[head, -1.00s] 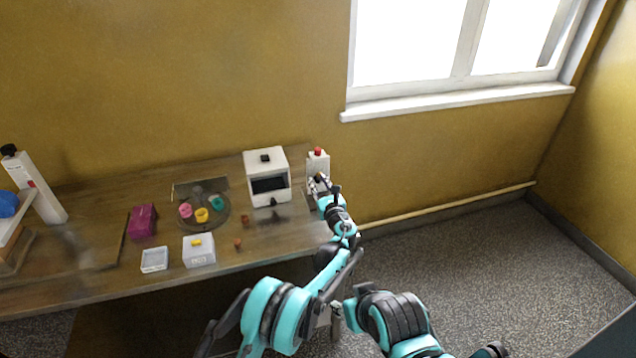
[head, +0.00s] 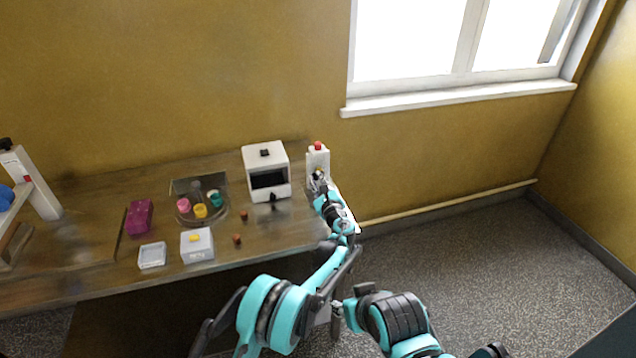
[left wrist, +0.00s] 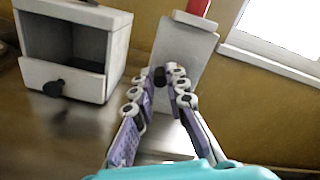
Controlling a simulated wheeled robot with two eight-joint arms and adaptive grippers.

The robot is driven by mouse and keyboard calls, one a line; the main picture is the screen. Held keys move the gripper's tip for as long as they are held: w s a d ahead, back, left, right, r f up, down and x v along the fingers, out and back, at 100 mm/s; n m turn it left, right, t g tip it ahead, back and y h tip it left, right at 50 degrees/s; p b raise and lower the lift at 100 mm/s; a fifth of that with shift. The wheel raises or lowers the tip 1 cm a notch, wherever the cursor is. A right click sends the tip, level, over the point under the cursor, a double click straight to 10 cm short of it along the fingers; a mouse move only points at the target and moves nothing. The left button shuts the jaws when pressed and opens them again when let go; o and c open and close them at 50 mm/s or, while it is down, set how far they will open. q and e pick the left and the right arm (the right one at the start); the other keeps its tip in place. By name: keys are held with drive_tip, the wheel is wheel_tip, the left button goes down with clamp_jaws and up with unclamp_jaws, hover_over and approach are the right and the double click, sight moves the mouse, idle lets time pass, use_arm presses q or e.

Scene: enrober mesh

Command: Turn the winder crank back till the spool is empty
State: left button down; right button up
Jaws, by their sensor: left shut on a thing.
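The winder is a white upright block (head: 318,160) with a red top, at the right end of the table. In the left wrist view its pale plate (left wrist: 183,60) stands behind the fingertips. My left gripper (head: 318,180) is at its front. In the left wrist view the gripper (left wrist: 160,80) is closed around a small dark crank knob (left wrist: 159,76). The crank arm is mostly hidden by the fingers. I cannot make out the spool or any mesh on it. A grey tip low in the head view may be my right gripper (head: 336,320); its fingers are unclear.
A white open-fronted box (head: 267,150) with a dark knob stands left of the winder. The floor right of the table is clear.

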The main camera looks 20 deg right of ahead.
use_arm(q)
drive_tip(key=n+b, duration=0.1)
drive_tip(key=n, duration=0.1)
drive_tip(key=f+n, duration=0.1)
drive_tip(key=n, duration=0.1)
drive_tip(key=shift+a+f+n+b, duration=0.1)
drive_tip(key=shift+f+n+b, duration=0.1)
drive_tip(key=shift+n+b, duration=0.15)
drive_tip(key=n, duration=0.1)
drive_tip(key=n+b, duration=0.1)
drive_tip(key=n, duration=0.1)
drive_tip(key=f+n, duration=0.1)
drive_tip(key=n, duration=0.1)
drive_tip(key=shift+d+b, duration=0.25)
drive_tip(key=shift+b, duration=0.15)
drive_tip(key=n, duration=0.3)
drive_tip(key=f+n+b, duration=0.1)
drive_tip(key=n, duration=0.1)
drive_tip(key=shift+d, duration=0.4)
drive_tip(key=shift+w+d+f+n+b, duration=0.15)
drive_tip(key=shift+d+n, duration=0.15)
drive_tip(key=shift+n, duration=0.85)
drive_tip(key=shift+s+d+n+b, duration=0.15)
drive_tip(key=shift+d+n, duration=0.1)
drive_tip(key=shift+n, duration=0.85)
drive_tip(key=shift+w, duration=0.1)
drive_tip(key=c, duration=1.5)
unclamp_jaws()
drive_tip(key=shift+c, duration=0.2)
